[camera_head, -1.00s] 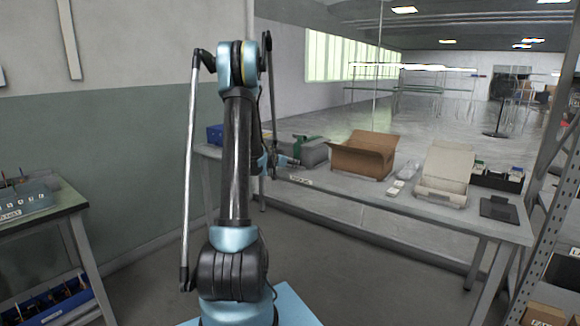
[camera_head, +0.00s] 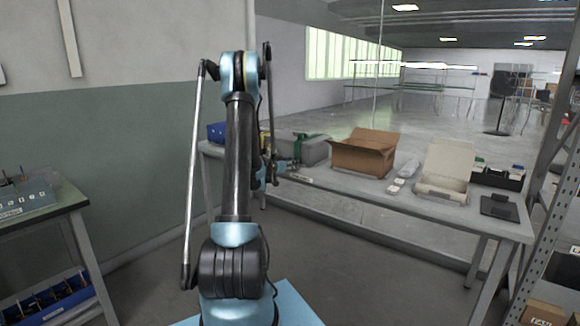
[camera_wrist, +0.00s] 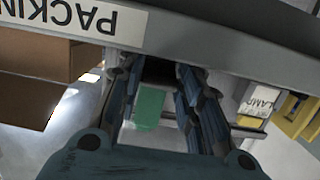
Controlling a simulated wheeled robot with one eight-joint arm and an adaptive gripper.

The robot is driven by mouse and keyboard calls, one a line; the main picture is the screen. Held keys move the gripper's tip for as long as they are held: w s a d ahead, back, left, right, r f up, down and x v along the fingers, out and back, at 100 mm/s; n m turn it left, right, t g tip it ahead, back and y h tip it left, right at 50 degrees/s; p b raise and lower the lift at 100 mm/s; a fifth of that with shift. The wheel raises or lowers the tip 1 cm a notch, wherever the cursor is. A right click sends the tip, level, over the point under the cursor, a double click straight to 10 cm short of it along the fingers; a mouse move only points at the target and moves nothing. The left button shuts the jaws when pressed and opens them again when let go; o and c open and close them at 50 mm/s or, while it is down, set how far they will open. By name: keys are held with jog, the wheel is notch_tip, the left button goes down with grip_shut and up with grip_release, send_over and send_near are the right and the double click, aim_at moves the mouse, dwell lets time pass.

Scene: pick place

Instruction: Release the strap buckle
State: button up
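My gripper (camera_wrist: 160,80) shows in the wrist view with its two fingers apart and a gap between them. A green piece (camera_wrist: 149,106) shows in that gap, but no finger visibly closes on it. In the head view, the gripper is small and partly hidden behind my arm, in front of the grey case (camera_head: 313,152) at the table's left part. A green item (camera_head: 298,146) shows at that case. I cannot make out a strap or its buckle clearly in either view.
The long table (camera_head: 420,208) also holds an open cardboard box (camera_head: 363,155), a cream open case (camera_head: 445,168) and a dark bin (camera_head: 497,176). In the wrist view, an inverted PACKING label (camera_wrist: 78,18) is beside the fingers. A metal shelf (camera_head: 548,205) stands at right.

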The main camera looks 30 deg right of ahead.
jog(key=o, duration=0.5)
jog(key=shift+c, duration=0.2)
jog(key=v, duration=1.2)
jog(key=shift+a+f, duration=0.1)
